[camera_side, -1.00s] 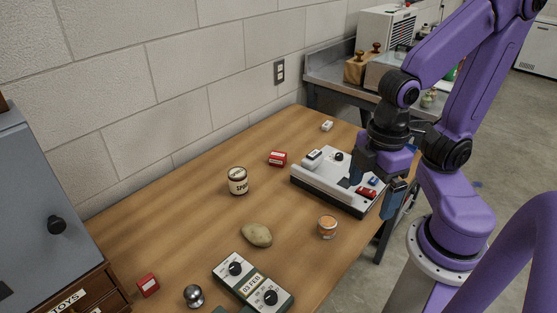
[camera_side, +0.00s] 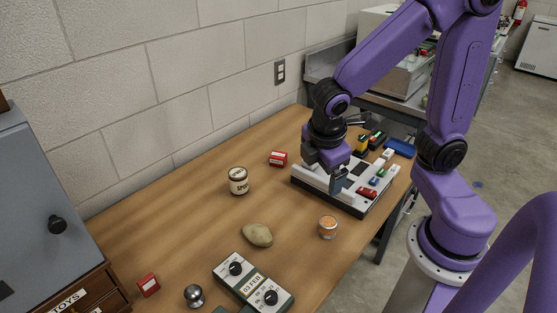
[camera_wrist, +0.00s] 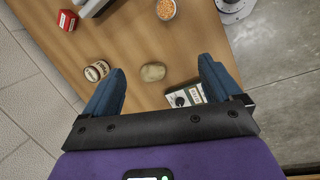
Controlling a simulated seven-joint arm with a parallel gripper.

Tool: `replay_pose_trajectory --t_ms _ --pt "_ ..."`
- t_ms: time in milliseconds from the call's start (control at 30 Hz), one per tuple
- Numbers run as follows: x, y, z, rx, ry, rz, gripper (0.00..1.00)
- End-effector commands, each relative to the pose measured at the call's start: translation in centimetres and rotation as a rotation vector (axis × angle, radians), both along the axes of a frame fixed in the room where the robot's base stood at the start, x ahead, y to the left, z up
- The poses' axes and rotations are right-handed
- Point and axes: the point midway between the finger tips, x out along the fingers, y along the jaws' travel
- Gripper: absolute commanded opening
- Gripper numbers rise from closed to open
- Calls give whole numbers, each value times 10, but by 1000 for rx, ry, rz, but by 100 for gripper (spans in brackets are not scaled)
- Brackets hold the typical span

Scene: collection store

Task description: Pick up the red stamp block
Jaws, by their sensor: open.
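A red block with a white label (camera_side: 278,158) sits on the table behind the jar, left of the white device. It also shows at the upper left of the wrist view (camera_wrist: 67,20). A second red block (camera_side: 148,285) lies at the near left of the table, by the drawers. A flat red piece (camera_side: 366,193) lies on the white device (camera_side: 312,177). I cannot tell for sure which red one is the stamp block. My gripper (camera_side: 339,178) is open and empty over the white device, apart from all three. Its blue fingers (camera_wrist: 162,70) are spread wide.
A labelled jar (camera_side: 238,181), a potato (camera_side: 257,235), a bowl of orange bits (camera_side: 328,227) and a dial meter (camera_side: 252,282) stand on the table. A metal ball (camera_side: 194,296) is near the front. The table's middle left is clear. A block wall runs behind.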

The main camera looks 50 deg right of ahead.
Motion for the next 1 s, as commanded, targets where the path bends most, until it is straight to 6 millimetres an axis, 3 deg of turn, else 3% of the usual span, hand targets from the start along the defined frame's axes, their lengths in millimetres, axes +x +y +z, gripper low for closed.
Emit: replay_pose_trajectory --t_ms 33,300,600,800,1000 --pt "23 -4 -6 -61 -8 14 92" --pt "132 -37 -34 -364 -29 136 92" --pt "234 -101 -86 -676 35 295 92" --pt "282 -151 -130 -853 112 418 92" --pt "305 -188 -167 -964 175 517 92"
